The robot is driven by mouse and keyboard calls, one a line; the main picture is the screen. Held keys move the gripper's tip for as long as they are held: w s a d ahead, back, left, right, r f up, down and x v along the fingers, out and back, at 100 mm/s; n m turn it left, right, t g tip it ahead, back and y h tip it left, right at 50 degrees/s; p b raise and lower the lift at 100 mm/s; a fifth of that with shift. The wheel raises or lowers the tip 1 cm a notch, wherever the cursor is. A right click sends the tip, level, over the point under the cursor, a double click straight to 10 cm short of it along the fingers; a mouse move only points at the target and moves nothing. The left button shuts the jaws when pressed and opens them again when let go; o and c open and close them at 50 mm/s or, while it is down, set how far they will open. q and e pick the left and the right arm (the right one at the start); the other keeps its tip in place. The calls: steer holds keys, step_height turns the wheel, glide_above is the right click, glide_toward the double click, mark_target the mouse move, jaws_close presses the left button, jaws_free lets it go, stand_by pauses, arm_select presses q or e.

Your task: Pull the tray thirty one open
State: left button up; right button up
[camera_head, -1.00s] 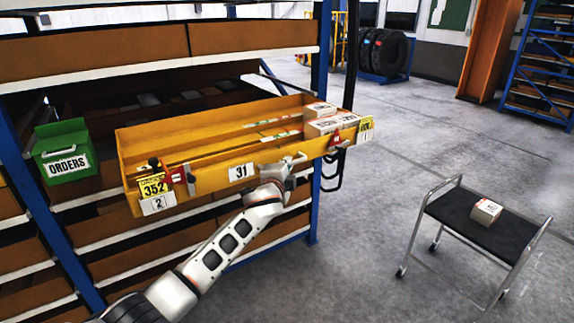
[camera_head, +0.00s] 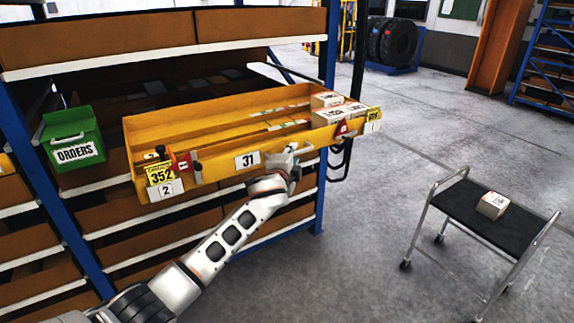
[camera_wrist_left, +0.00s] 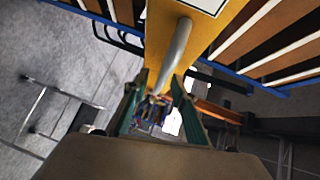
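Tray thirty one is the long yellow tray (camera_head: 215,178) with the "31" label (camera_head: 247,160) on its front. It stands well out from the blue shelf. My left gripper (camera_head: 291,153) is at its front, right of the label. In the left wrist view, the grey handle bar (camera_wrist_left: 177,45) on the yellow front runs between the two green-padded fingers (camera_wrist_left: 160,95). They stand apart, with background showing between them, so the gripper looks open around the bar. Finger contact is hard to judge. My right gripper is not in view.
White boxes (camera_head: 338,113) sit in the tray's right end. A green "ORDERS" bin (camera_head: 73,135) hangs at the left of the shelf. A black-topped cart (camera_head: 460,210) with a small box (camera_head: 492,205) stands on the right. The floor between shelf and cart is clear.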

arm_select(q)
steer(key=v, duration=1.1)
steer(key=shift+f, duration=0.1)
steer(key=s+a+f+n+g, duration=0.2)
steer(key=s+a+f+n, duration=0.15)
steer(key=s+f, duration=0.65)
steer(key=s+a+f+n+g, duration=0.1)
steer(key=s+a+f+n, duration=0.4)
steer(key=f, duration=0.8)
steer(key=s+a+f+n, duration=0.2)
steer(key=s+f, duration=0.2)
steer(key=s, duration=0.3)
steer(key=s+a+f+n+g, duration=0.1)
steer(key=s+a+f, duration=0.2)
steer(key=s, duration=0.5)
steer(key=s+a+f+n+g, duration=0.1)
steer(key=s+a+f+n, duration=0.1)
steer(key=s+f, duration=0.3)
steer(key=s+a, duration=0.1)
steer(key=s, duration=0.2)
steer(key=shift+n, duration=0.35)
steer(key=shift+d+f, duration=0.1)
steer(key=shift+f, duration=0.05)
